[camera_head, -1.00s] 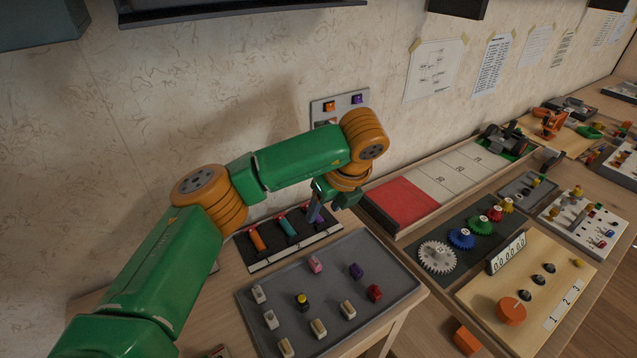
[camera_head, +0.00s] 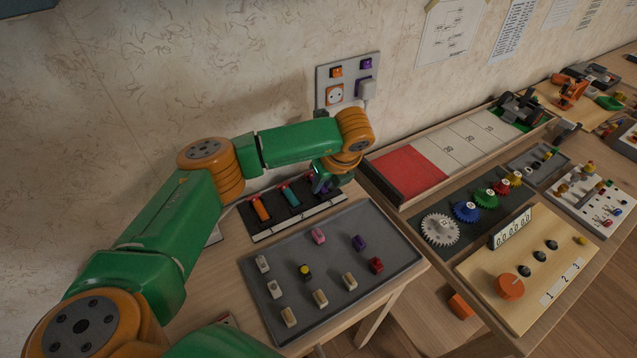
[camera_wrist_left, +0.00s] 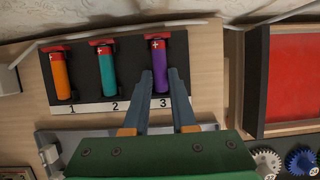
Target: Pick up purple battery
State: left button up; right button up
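The purple battery (camera_wrist_left: 159,66) lies in slot 3 of the dark battery holder (camera_wrist_left: 95,92) in the left wrist view, its red plus end at the top. My left gripper (camera_wrist_left: 161,73) is open, with one finger on each side of the battery's lower part. Whether the fingers touch it cannot be told. In the head view my left gripper (camera_head: 323,182) is low over the right end of the holder (camera_head: 268,231) and mostly hides the purple battery. My right gripper is not in view.
An orange battery (camera_wrist_left: 61,75) and a teal battery (camera_wrist_left: 107,70) lie in slots 1 and 2. A grey tray (camera_head: 335,285) with small blocks is in front of the holder. A red-ended wooden box (camera_head: 405,170) stands to the right. A socket panel (camera_head: 350,70) is on the wall behind.

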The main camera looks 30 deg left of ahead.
pick_arm(q)
grip_shut()
